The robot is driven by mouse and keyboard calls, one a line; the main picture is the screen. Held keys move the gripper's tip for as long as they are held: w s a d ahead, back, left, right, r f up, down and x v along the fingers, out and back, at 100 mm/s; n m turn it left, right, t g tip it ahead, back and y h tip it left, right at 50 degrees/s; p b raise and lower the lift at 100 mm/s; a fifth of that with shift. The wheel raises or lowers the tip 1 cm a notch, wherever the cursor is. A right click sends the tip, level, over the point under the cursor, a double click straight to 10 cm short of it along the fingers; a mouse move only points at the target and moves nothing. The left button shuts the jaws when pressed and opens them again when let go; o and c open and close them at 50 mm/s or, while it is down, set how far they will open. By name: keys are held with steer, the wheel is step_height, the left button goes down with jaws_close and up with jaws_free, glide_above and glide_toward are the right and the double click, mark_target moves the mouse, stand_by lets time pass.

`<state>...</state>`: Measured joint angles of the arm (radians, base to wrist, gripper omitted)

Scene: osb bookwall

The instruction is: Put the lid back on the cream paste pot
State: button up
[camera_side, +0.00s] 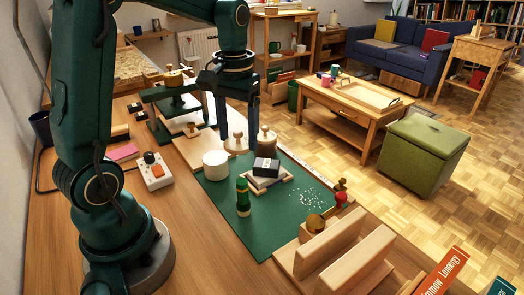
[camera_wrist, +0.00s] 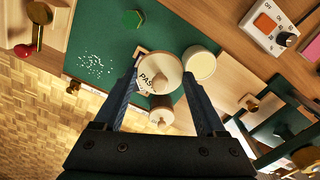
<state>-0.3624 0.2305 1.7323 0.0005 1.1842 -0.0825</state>
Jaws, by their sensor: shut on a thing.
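The cream paste pot (camera_side: 216,165) stands on the green mat; its pale round top also shows in the wrist view (camera_wrist: 200,64), right of my fingertips. My gripper (camera_side: 238,122) is shut on a pale round lid with a knob (camera_side: 236,145). In the wrist view, the lid (camera_wrist: 160,70) sits between the fingertips of my gripper (camera_wrist: 160,80), to the left of the pot. A tan knobbed pot (camera_side: 267,142) stands just right of the lid in the side view. I cannot tell the gap under the lid.
A dark box (camera_side: 266,166) on a tray and a green bottle (camera_side: 243,200) stand on the mat (camera_side: 262,222). A wooden rack (camera_side: 340,245) is at the front right. A switch box (camera_side: 154,172) is left of the mat, and a green press (camera_side: 175,105) stands behind.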

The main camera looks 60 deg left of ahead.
mark_target(215, 158)
steer(key=s+a+n, duration=0.2)
steer(key=a+n, duration=0.2)
steer(key=a, duration=0.4)
steer(key=shift+s+d+f, duration=0.1)
steer(key=shift+f, duration=1.45)
steer(key=shift+s+d+f, duration=0.1)
steer(key=shift+f, duration=1.45)
steer(key=shift+f, duration=0.15)
steer(key=o, duration=1.3)
steer(key=shift+c, duration=0.2)
step_height(215, 158, up, 7)
